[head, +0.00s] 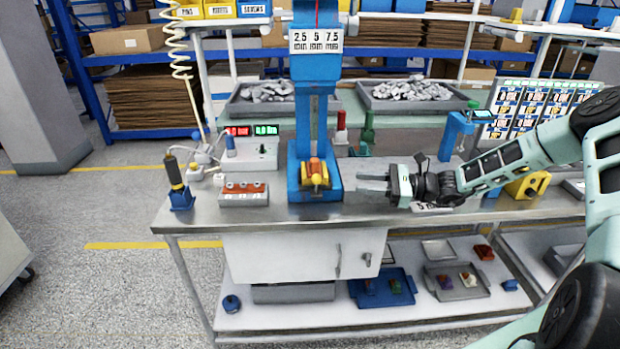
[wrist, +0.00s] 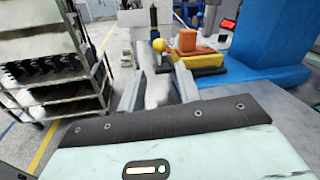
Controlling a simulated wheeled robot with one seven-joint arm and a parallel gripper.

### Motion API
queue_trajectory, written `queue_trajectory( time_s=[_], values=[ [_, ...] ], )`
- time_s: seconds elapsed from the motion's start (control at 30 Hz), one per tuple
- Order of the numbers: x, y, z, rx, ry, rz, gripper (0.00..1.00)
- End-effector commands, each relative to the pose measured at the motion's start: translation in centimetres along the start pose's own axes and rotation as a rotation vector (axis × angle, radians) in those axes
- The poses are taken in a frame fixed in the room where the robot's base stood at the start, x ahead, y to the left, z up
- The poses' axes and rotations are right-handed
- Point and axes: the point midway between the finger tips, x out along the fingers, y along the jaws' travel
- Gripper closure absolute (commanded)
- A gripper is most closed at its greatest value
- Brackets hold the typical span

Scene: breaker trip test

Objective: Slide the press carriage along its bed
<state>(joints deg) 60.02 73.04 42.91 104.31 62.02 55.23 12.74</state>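The press carriage (head: 316,182) is a yellow block in the base of the blue press (head: 293,180), with an orange-red piece (head: 315,164) on top. In the wrist view the yellow carriage (wrist: 197,59) carries the orange block (wrist: 187,40), and a yellow ball knob (wrist: 158,45) shows at its left. My gripper (head: 361,182) is to the right of the press in the head view, pointing left at it. In the wrist view my gripper (wrist: 159,72) has its two fingers apart with nothing held between them. The knob appears beyond the fingertips. The bed under the carriage is mostly hidden.
The bench top (head: 270,212) is clear in front of the press. A blue clamp stand (head: 454,135) and yellow block (head: 528,186) are right.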

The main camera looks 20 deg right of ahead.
Motion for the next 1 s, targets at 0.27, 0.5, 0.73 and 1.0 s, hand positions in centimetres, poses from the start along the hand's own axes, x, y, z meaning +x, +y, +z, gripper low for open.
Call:
queue_trajectory(
  time_s=[0.27, 0.5, 0.73, 1.0],
  values=[
    [6.0, 0.1, 0.3, 0.0, -0.001, 0.005, 0.66],
    [10.9, 0.1, 0.2, -0.001, -0.001, 0.005, 0.66],
    [13.9, 0.1, 0.1, -0.002, 0.001, 0.003, 0.66],
    [14.7, 0.1, 0.0, -0.003, 0.002, 0.002, 0.66]
  ],
)
